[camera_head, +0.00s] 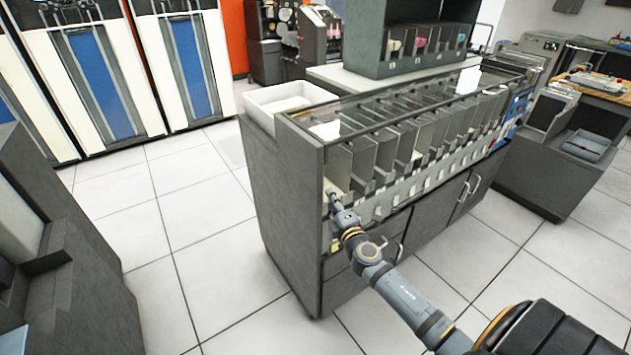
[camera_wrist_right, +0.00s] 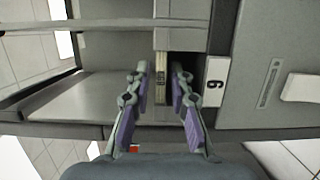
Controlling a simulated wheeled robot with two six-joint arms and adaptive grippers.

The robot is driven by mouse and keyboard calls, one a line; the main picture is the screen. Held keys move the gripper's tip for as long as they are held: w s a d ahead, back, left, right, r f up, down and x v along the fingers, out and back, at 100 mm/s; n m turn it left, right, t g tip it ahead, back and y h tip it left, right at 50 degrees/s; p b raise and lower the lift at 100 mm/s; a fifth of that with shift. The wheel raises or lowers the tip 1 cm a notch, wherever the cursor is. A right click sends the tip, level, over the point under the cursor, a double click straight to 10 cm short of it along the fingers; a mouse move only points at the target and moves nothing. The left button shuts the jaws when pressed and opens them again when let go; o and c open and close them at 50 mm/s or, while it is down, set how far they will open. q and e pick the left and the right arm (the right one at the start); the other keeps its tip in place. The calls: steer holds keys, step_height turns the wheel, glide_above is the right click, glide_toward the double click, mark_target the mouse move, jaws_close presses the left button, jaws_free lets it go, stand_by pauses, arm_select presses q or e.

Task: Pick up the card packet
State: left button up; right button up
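The card packet (camera_wrist_right: 161,88) shows in the right wrist view as a narrow pale yellowish edge in a slot of the grey card machine. My right gripper (camera_wrist_right: 162,75) is open, with one finger on each side of the packet's edge. There is a gap to the packet on both sides, and I cannot tell how deep the fingers reach around it. In the head view my right gripper (camera_head: 333,197) is at the near left end of the card machine (camera_head: 295,190), at its leftmost pocket. The packet is hard to make out there. My left gripper is not in view.
A row of grey pockets (camera_head: 388,150) runs along the machine beside my right arm. A label marked with a digit (camera_wrist_right: 215,82) is right of the fingers. A white tray (camera_head: 262,103) sits on the machine's left end. The tiled floor (camera_head: 190,265) at left is clear.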

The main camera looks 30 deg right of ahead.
steer(key=shift+w+d, duration=0.15)
steer(key=shift+w, duration=0.5)
jaws_close()
